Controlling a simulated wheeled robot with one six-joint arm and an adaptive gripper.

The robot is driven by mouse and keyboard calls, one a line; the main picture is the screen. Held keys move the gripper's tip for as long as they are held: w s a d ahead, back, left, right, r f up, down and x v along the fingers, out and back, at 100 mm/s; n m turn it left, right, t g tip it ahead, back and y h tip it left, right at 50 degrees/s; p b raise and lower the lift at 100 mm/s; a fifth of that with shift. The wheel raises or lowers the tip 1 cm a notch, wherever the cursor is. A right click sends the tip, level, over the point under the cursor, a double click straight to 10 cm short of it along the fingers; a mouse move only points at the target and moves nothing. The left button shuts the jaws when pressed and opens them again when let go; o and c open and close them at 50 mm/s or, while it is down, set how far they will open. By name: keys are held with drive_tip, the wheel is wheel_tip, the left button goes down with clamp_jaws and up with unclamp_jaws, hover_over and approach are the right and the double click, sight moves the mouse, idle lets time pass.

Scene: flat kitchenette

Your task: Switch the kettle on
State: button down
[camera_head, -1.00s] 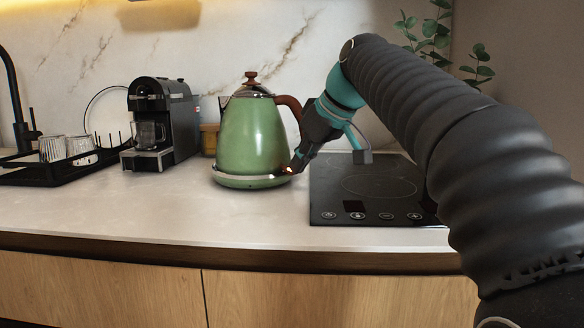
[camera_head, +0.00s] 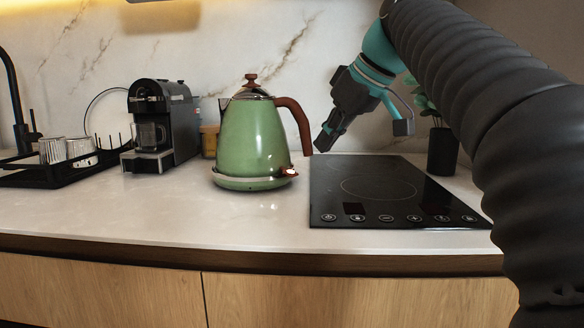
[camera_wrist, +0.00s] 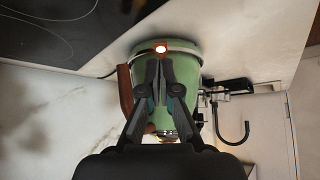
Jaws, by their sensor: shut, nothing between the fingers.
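The green kettle (camera_head: 252,140) stands upright on its base on the counter, with a brown handle (camera_head: 298,122) on its right side. A small light glows orange-white at the switch (camera_head: 289,171) low on its right side; the glow also shows in the wrist view (camera_wrist: 161,48). My gripper (camera_head: 322,146) is shut and empty, up and to the right of the switch, apart from the kettle. In the wrist view my closed fingers (camera_wrist: 161,66) appear in front of the green kettle body (camera_wrist: 184,66) and cover part of it.
A black cooktop (camera_head: 385,190) lies right of the kettle, with a dark plant pot (camera_head: 442,150) behind it. A black coffee machine (camera_head: 163,120) and a dish rack (camera_head: 62,172) with cups stand on the left. The counter front (camera_head: 150,215) is clear.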

drive_tip(key=v, duration=0.6)
drive_tip(key=shift+s+r, duration=0.1)
